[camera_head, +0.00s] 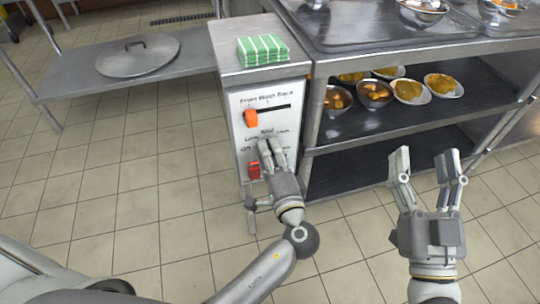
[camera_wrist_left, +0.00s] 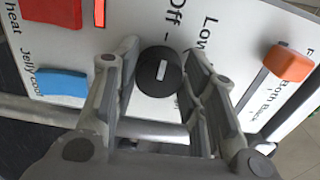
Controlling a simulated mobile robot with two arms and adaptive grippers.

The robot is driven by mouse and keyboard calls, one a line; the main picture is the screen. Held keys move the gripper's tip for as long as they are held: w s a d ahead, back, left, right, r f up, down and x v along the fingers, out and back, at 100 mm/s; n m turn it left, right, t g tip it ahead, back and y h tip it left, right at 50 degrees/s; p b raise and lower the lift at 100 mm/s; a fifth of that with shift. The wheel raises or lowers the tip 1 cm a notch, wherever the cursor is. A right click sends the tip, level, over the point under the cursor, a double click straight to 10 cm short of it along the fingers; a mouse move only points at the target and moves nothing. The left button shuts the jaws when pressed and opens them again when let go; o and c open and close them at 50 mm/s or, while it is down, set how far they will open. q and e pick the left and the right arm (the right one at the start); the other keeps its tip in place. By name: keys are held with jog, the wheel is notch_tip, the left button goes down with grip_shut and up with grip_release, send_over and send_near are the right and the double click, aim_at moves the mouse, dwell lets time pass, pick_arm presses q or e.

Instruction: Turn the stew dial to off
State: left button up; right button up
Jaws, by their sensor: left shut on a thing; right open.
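The black round dial (camera_wrist_left: 160,72) with a white mark sits on the white control panel (camera_wrist_left: 225,35), between the two fingers of my left gripper (camera_wrist_left: 162,68). The printed words Off and Low stand beside the dial, and its white mark lies roughly toward Off in the left wrist view. In the head view my left gripper (camera_head: 270,146) reaches the front of the panel (camera_head: 285,98) and hides the dial. It is shut on the dial. My right gripper (camera_head: 428,162) is open and empty, in front of the shelves.
An orange slider (camera_wrist_left: 289,62) is on the same panel and shows in the head view (camera_head: 251,118). A red block (camera_head: 254,170) and a blue switch (camera_wrist_left: 60,83) are nearby. A green striped stack (camera_head: 262,50) lies on top. Shelves with food bowls (camera_head: 408,90) stand right.

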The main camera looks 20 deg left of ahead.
pick_arm(q)
jog(key=shift+f, duration=0.1)
dwell(0.3)
jog(key=o, duration=1)
jog(key=v, duration=1.2)
